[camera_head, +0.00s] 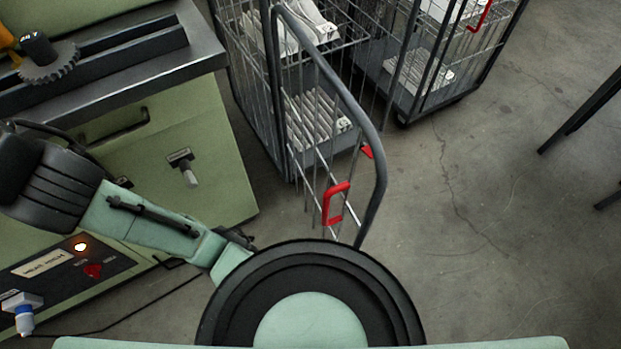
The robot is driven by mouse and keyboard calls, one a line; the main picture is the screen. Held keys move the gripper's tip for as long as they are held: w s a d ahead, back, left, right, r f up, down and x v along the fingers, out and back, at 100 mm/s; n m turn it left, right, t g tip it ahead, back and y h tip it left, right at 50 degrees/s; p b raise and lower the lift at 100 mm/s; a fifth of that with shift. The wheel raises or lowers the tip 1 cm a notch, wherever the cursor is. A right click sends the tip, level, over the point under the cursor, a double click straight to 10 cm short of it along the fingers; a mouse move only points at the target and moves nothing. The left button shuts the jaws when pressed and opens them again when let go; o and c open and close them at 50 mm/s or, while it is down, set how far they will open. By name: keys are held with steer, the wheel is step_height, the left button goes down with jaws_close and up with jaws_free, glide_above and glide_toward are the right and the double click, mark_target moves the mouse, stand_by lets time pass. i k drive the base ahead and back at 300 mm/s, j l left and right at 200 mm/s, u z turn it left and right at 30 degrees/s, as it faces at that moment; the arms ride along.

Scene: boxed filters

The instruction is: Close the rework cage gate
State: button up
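A wire cage (285,165) with a grey frame stands at the upper middle, holding white pleated filters. Its gate (378,150) has a curved grey tube frame and stands swung open, reaching from the cage toward me. A red handle (335,203) sits on the gate near its low end, with a small red part (367,151) beside it. The gate's lowest part is hidden behind my own round black and green body. My arm stretches to the left, away from the gate. My gripper is not in view.
A second wire cage (402,95) with filters and a red handle (480,14) stands behind to the right. A green workbench (225,150) with a dark top fills the left. Dark legs (580,112) show at the right edge. The concrete floor right of the gate is clear.

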mark_target(366, 126)
steer(key=k+j+z, duration=0.8)
